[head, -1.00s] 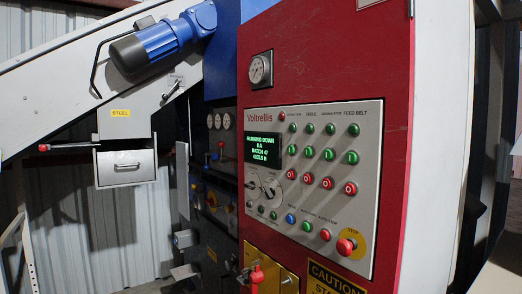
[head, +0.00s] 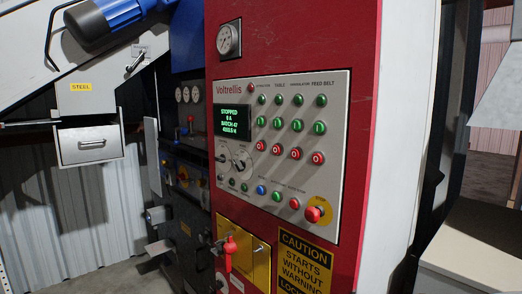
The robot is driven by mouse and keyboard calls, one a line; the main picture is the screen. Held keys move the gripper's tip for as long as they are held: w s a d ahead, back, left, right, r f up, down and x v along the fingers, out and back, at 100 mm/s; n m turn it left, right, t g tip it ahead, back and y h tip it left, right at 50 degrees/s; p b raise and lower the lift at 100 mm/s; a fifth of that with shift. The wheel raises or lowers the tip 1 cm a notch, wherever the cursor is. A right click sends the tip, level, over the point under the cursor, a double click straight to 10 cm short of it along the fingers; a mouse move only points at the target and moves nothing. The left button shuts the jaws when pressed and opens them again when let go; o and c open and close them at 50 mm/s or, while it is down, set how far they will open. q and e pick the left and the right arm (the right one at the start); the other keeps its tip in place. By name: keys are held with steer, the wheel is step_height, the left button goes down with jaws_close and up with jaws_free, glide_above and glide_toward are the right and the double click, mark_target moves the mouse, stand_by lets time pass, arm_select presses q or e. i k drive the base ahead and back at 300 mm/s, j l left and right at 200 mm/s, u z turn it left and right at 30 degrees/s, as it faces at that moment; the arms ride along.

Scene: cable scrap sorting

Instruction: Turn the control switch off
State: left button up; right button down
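The grey control panel (head: 335,130) on the red cabinet carries a dark rotary switch (head: 241,159) on a pale round plate. A smaller dark switch or key (head: 221,158) sits just left of it. The labels are too small to read, so I cannot tell which is the control switch or its setting. The green-lettered display (head: 232,122) above them reads "STOPPED" and "0 A". Neither of my grippers is in view.
Green and red push buttons fill the panel's right side, with a red mushroom STOP button (head: 313,214) at lower right. Below is a yellow plate (head: 243,262) with a red handle (head: 230,252). A steel drawer (head: 90,145) juts out at left.

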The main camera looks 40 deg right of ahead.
mark_target(222, 158)
steer(key=i+l, duration=0.1)
steer(key=i, duration=0.4)
steer(key=i+z, duration=0.1)
steer(key=z, duration=0.6)
steer(key=i+z, duration=0.15)
steer(key=z, duration=0.2)
